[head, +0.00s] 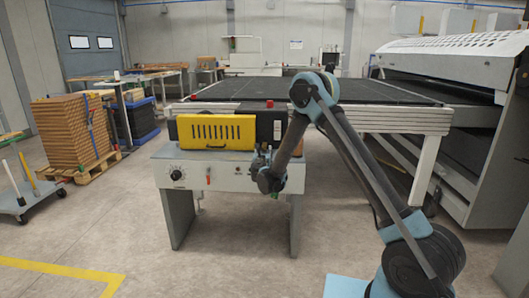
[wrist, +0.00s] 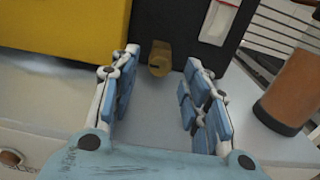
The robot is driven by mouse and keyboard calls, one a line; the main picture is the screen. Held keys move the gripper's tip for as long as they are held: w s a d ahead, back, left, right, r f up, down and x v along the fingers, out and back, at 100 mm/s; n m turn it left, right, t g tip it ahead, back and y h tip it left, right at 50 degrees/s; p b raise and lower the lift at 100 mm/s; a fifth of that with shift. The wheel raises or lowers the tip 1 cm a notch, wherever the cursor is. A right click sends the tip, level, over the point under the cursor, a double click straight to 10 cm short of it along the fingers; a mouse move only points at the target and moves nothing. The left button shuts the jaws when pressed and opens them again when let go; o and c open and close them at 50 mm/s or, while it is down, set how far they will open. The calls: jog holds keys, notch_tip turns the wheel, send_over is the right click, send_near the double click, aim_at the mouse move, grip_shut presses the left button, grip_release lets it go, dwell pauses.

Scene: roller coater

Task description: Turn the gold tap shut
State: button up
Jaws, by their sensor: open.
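The gold tap (wrist: 160,58) shows in the wrist view as a small brass-coloured piece with a dark slot in its face. It sits at the lower edge of a black housing (wrist: 182,22), beside the yellow cover (wrist: 65,28). My gripper (wrist: 163,70) is open, with one blue-padded finger on each side of the tap in this picture. I see no finger clearly touching it, and the depth between them is hard to tell. In the head view my gripper (head: 262,172) is at the machine's front, below the black housing (head: 270,124). The tap cannot be made out there.
A brown cylinder (wrist: 290,88) stands right of my gripper. The yellow cover (head: 215,131) is to the left, above a grey panel with a black dial (head: 176,173). A pallet stack (head: 72,133) stands far left. The floor in front of the machine is clear.

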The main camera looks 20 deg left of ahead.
aim_at(264, 148)
jog(key=shift+x, duration=1.75)
jog(key=shift+c, duration=0.6)
grip_shut()
